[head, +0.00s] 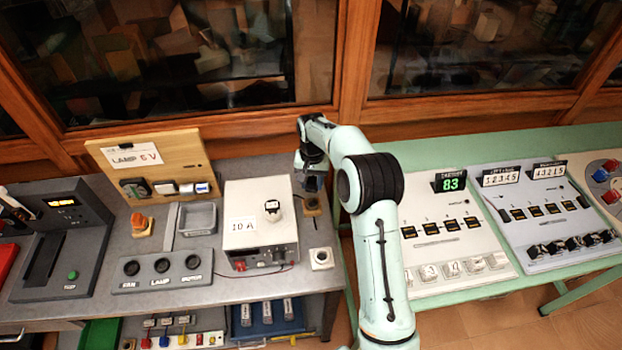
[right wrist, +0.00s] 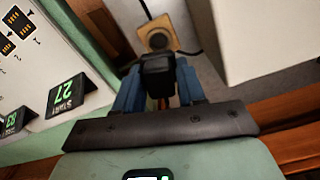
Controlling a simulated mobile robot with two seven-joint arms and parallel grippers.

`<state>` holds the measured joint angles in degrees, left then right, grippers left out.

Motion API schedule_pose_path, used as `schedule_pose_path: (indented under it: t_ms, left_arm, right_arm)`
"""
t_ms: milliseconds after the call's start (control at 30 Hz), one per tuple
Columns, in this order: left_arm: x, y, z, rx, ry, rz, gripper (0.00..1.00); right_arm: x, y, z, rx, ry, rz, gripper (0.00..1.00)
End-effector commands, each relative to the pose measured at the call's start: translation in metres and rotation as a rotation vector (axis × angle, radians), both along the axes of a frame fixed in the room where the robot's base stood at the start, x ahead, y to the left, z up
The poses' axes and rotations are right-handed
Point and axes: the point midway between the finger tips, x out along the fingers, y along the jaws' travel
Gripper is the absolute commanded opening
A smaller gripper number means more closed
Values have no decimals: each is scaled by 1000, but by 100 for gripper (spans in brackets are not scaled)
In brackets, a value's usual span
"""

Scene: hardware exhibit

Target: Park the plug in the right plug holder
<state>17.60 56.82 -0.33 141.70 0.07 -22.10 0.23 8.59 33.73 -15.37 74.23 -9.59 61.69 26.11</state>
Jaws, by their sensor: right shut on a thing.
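My right gripper (head: 312,184) reaches over the right end of the grey bench. In the right wrist view its blue fingers (right wrist: 158,88) are shut on the black plug (right wrist: 156,72). Just beyond the fingertips is a wooden plug holder (right wrist: 165,27) with a dark round socket, close to the plug's end. I cannot tell whether the plug touches it. In the head view this holder (head: 311,207) shows just below the gripper. A pale square block with a dark round opening (head: 321,258) sits nearer the bench front. My left gripper is not in view.
The white 10 A power box (head: 258,215) stands just left of the gripper. A green table (head: 440,150) with counter panels (head: 455,225) is to the right, past a gap. A wooden lamp board (head: 165,160) and a switch strip (head: 162,270) are further left.

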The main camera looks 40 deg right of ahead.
Motion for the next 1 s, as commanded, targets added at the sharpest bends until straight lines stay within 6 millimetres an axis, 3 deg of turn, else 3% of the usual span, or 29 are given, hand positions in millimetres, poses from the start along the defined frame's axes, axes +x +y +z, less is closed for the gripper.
schedule_pose_path:
  t_ms: [500, 1000]
  left_arm:
    - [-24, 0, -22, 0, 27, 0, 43]
    - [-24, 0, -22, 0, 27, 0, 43]
  right_arm:
    - [-2, 0, -45, 1, 4, 0, 9]
    - [0, 0, -52, 0, 0, -1, 9]
